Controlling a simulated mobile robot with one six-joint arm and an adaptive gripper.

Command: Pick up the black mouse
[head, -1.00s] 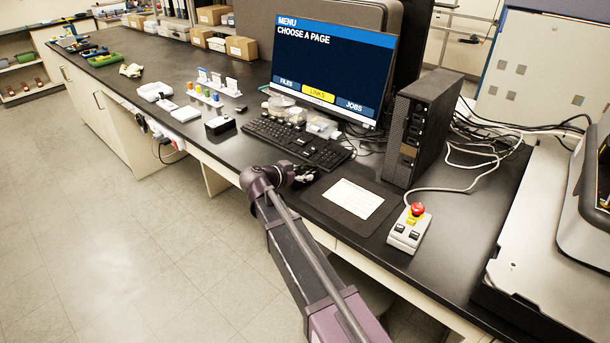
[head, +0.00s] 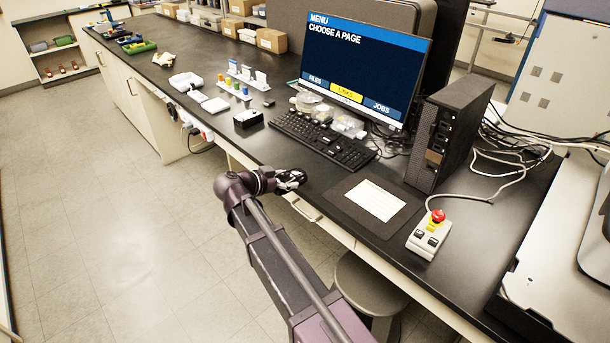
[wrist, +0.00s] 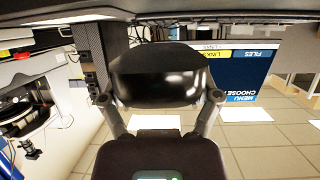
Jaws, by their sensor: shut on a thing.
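The black mouse (wrist: 155,75) fills the middle of the wrist view, dark and glossy. My gripper (wrist: 160,96) has one finger on each side of it and is shut on it. In the head view my gripper (head: 290,180) is over the front edge of the black bench, left of the mouse pad (head: 338,199). There the mouse is hard to tell apart from the dark fingers. I cannot tell its exact height above the bench.
The keyboard (head: 322,140) lies behind my gripper, with the monitor (head: 365,65) beyond. A computer tower (head: 450,130) and a control box with a red button (head: 429,236) stand to the right. A stool (head: 370,290) is below the bench edge.

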